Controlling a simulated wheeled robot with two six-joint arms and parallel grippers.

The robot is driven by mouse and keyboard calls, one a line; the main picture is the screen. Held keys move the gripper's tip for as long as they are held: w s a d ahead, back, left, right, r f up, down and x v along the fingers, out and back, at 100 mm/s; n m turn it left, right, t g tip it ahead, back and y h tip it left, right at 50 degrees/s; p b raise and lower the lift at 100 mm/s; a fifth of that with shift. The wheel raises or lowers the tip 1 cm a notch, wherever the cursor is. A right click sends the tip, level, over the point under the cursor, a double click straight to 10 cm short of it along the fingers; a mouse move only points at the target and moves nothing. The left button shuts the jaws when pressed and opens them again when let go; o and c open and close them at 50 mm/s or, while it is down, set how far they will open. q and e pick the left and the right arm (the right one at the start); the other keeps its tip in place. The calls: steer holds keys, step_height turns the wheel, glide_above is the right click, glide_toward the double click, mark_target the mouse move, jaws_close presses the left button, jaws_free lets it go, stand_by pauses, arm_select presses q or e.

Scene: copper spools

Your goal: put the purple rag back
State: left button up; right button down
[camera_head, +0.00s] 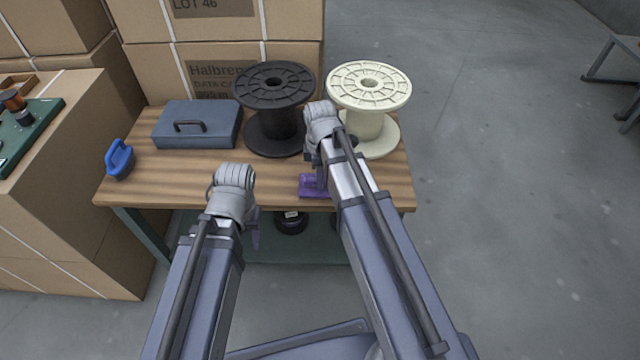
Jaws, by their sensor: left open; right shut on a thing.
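The purple rag (309,188) is a small flat purple piece at the front edge of the wooden workbench, right of the middle. My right gripper (320,179) points down at it and is shut on it; my arm hides its right part. I cannot tell whether the rag still touches the bench top. My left gripper (255,238) is open and empty, hanging just in front of the bench's front edge, with its fingers partly hidden by my wrist.
On the workbench (270,190) stand a black spool (275,85), a cream spool (368,88), a blue-grey metal box (197,125) and a blue-handled tool (119,160). Cardboard boxes (60,190) stand left and behind. A dark round object (291,222) is on the lower shelf.

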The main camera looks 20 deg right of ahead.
arm_select(q)
steer(key=shift+f, duration=0.15)
arm_select(e)
steer(key=shift+f, duration=0.2)
arm_select(q)
steer(key=shift+f, duration=0.1)
arm_select(e)
steer(key=shift+f, duration=0.2)
steer(key=c, duration=0.7)
jaws_free()
steer(key=shift+o, duration=0.2)
steer(key=shift+r, duration=0.1)
step_height(320, 180, up, 12)
steer(key=p, duration=1.2)
arm_select(q)
step_height(320, 180, up, 12)
arm_select(e)
steer(key=s+a+m+h, duration=0.1)
steer(key=s+a+m, duration=0.9)
steer(key=s, duration=0.4)
steer(key=shift+s+a+r+m, duration=0.15)
steer(key=shift+a+r+m, duration=0.1)
steer(key=shift+m, duration=0.25)
